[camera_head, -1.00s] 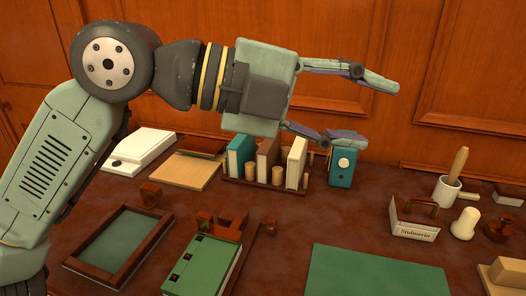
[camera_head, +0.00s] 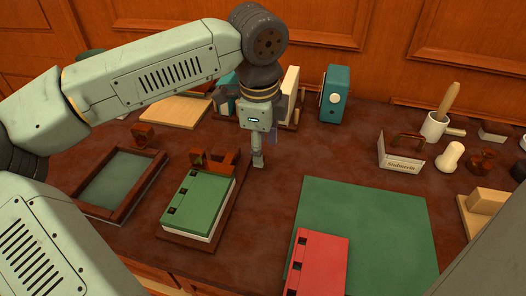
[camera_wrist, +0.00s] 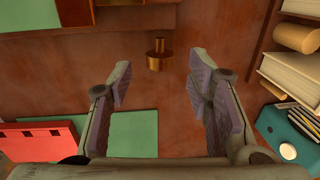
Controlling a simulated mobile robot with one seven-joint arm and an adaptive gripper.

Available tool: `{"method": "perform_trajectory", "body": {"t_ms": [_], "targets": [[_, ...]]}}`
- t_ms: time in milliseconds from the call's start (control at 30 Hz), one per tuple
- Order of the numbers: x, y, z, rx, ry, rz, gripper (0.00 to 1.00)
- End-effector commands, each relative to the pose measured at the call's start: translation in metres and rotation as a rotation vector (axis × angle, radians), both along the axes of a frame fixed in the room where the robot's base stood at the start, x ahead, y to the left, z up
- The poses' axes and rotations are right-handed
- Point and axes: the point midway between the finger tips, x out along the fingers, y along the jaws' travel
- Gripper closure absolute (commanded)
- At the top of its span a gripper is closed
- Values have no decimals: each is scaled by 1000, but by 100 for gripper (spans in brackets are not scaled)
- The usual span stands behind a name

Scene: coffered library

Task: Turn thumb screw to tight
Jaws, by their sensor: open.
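The thumb screw appears to be the small brass knob (camera_wrist: 158,55) sticking out from a wooden edge, in the upper middle of the wrist view. In the head view my gripper seems to hide it. The wooden holder (camera_head: 227,163) stands at the back end of a board bearing a green book (camera_head: 198,204). My gripper (camera_head: 258,163) points down just right of this holder. In the wrist view my gripper (camera_wrist: 160,82) is open and empty. The knob lies ahead of the gap between the fingertips, not visibly touched. Whether the screw is tight cannot be told.
A wooden-framed slate (camera_head: 122,185) lies left of the green book. A green mat (camera_head: 372,220) with a red book (camera_head: 318,264) lies front right. A teal box (camera_head: 334,93) and a book rack (camera_wrist: 260,45) stand behind. Bare table lies right of my gripper.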

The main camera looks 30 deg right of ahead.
Motion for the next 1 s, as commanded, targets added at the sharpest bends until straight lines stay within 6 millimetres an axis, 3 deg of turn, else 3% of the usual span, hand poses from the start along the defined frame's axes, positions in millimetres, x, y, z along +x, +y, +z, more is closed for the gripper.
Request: {"method": "perform_trajectory", "body": {"t_ms": [233,600,1000], "targets": [[2,-3,-30,-1,3,-1,54],[3,-4,-37,-1,0,-2,54],[2,-4,-36,-1,0,-1,81]]}}
